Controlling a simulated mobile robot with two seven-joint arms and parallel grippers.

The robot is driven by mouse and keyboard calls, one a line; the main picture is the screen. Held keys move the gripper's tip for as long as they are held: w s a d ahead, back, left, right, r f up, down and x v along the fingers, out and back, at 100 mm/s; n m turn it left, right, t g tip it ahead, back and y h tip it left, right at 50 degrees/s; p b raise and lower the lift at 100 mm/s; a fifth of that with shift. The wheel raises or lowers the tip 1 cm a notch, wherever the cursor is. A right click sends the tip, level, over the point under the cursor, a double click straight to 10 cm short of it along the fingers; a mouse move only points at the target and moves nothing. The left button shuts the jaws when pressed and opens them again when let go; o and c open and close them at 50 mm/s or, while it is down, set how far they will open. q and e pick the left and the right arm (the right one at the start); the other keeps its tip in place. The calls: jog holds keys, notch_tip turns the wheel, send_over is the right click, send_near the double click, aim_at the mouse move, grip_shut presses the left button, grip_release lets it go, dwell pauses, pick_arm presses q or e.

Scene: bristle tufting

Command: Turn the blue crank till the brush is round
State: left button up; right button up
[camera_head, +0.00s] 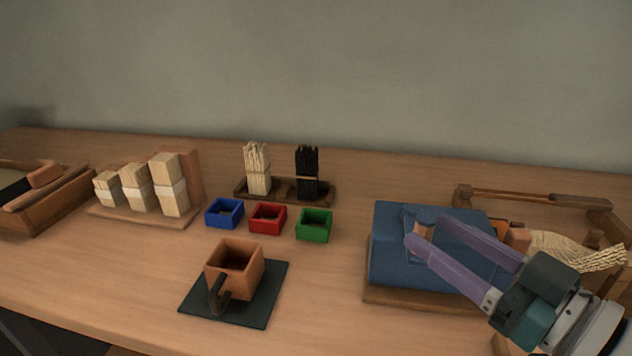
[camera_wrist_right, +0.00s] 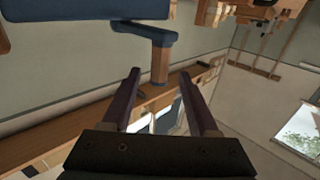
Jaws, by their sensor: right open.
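The blue machine body (camera_head: 390,245) stands on a wooden base at the right of the table. Its blue crank arm (camera_wrist_right: 145,30) shows in the right wrist view, with a wooden handle (camera_wrist_right: 160,62) hanging from it. The handle also shows in the head view (camera_head: 423,230), near the fingertips. My right gripper (camera_head: 428,229) is open, its purple fingers reaching across the machine front. In the wrist view the handle lies between the fingertips (camera_wrist_right: 160,75), with gaps on both sides. Pale bristles (camera_head: 565,247) fan out right of the machine, partly behind my wrist. My left gripper is not in view.
A terracotta pot (camera_head: 235,268) stands on a dark mat (camera_head: 262,310). Blue (camera_head: 224,212), red (camera_head: 267,217) and green (camera_head: 314,224) trays lie behind it. Bristle bundles and wooden blocks stand farther back. A wooden rack (camera_head: 530,198) lies behind the machine.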

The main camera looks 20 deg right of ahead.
jog(key=x, duration=0.6)
jog(key=shift+b, duration=0.3)
jog(key=shift+c, duration=0.2)
grip_shut()
dwell(0.8)
